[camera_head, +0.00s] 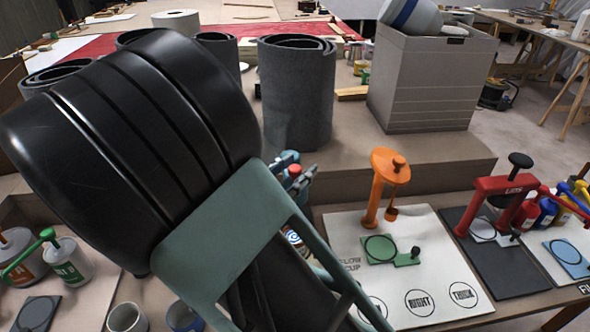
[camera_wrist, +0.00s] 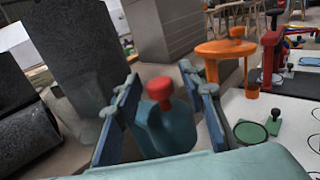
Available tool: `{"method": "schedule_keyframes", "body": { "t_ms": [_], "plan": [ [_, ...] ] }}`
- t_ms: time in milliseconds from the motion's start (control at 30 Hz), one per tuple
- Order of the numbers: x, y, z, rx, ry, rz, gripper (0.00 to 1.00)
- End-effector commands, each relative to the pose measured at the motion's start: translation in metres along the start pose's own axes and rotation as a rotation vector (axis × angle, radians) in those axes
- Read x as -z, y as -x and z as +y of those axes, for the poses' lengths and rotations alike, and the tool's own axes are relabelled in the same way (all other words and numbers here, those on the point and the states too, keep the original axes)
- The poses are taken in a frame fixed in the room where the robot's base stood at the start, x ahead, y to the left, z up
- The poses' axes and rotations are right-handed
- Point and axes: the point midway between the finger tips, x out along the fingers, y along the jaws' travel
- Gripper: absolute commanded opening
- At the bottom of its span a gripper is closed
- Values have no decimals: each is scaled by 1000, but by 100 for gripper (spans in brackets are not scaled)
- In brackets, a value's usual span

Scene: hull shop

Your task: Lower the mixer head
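A rounded teal body with a red knob on top, apparently the mixer head (camera_wrist: 168,130), stands between the fingers of my gripper (camera_wrist: 160,80) in the wrist view. The blue fingers are spread, one on each side, with gaps showing beside it; I see no clear grip. In the head view only the red knob (camera_head: 294,171) and a little of the teal body show, behind my arm. The lower part of the mixer is hidden, so its tilt is hard to tell.
An orange stand (camera_head: 379,190) with a hanging cup stands on a white board (camera_head: 440,229) right of the mixer. A red press (camera_head: 500,190) is on a dark mat further right. Grey rolls (camera_head: 297,95) and a grey bin (camera_head: 425,80) stand on the raised ledge behind.

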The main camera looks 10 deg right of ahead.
Motion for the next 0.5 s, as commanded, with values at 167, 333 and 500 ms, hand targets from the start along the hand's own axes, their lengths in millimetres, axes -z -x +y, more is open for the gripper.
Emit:
{"method": "schedule_keyframes", "body": {
  "t_ms": [167, 333, 500],
  "plan": [
    [0, 0, 0, 0, 0, 0, 33],
    [0, 0, 0, 0, -1, 0, 14],
    [0, 0, 0, 1, -1, 0, 0]
  ]
}}
